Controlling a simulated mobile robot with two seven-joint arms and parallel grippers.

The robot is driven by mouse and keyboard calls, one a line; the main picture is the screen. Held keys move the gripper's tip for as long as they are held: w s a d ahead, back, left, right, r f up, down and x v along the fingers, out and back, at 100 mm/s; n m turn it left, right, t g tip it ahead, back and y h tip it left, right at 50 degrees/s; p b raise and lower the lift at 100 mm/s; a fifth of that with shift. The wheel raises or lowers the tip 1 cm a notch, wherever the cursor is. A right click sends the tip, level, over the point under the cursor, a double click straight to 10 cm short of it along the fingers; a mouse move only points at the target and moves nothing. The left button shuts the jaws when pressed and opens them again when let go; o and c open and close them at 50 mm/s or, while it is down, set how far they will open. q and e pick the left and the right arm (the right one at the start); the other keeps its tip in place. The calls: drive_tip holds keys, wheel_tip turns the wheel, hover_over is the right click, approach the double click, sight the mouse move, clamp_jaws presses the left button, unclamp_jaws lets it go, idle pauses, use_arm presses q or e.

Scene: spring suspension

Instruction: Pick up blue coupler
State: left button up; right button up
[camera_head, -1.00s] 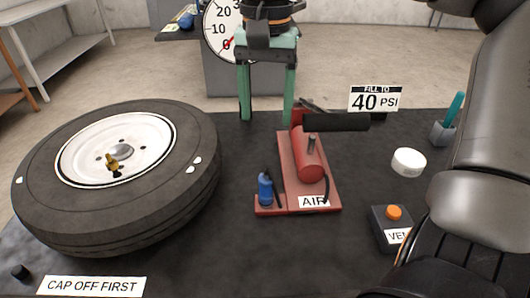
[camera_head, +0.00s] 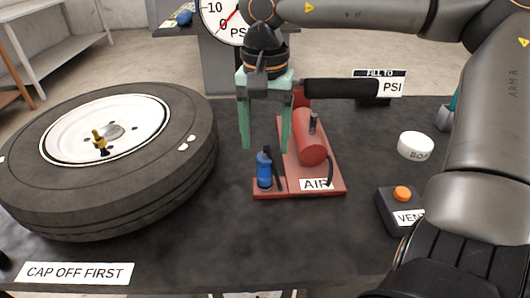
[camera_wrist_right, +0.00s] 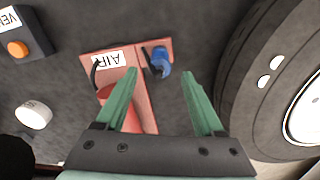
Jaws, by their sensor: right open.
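The blue coupler (camera_head: 264,170) stands upright at the front left corner of the red air pump base (camera_head: 270,193). My right gripper (camera_head: 266,149) has green fingers that point down, spread apart and empty. In the head view its fingertips appear just above and behind the coupler. In the right wrist view the coupler (camera_wrist_right: 160,62) shows between and just beyond the open fingertips (camera_wrist_right: 160,74), not touching them. A dark hose or clip sits beside the coupler. My left gripper is in neither view.
A tyre (camera_head: 185,165) with a brass valve (camera_head: 99,139) lies left of the pump. A vent box (camera_head: 385,208) with an orange button and a white round tub (camera_head: 415,146) are to the right. The mat in front of the pump is clear.

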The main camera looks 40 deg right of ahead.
sight(265, 152)
wheel_tip(265, 152, down, 5)
drive_tip(key=shift+f+b, duration=0.15)
drive_tip(key=shift+b, duration=0.3)
clamp_jaws()
idle(0.3)
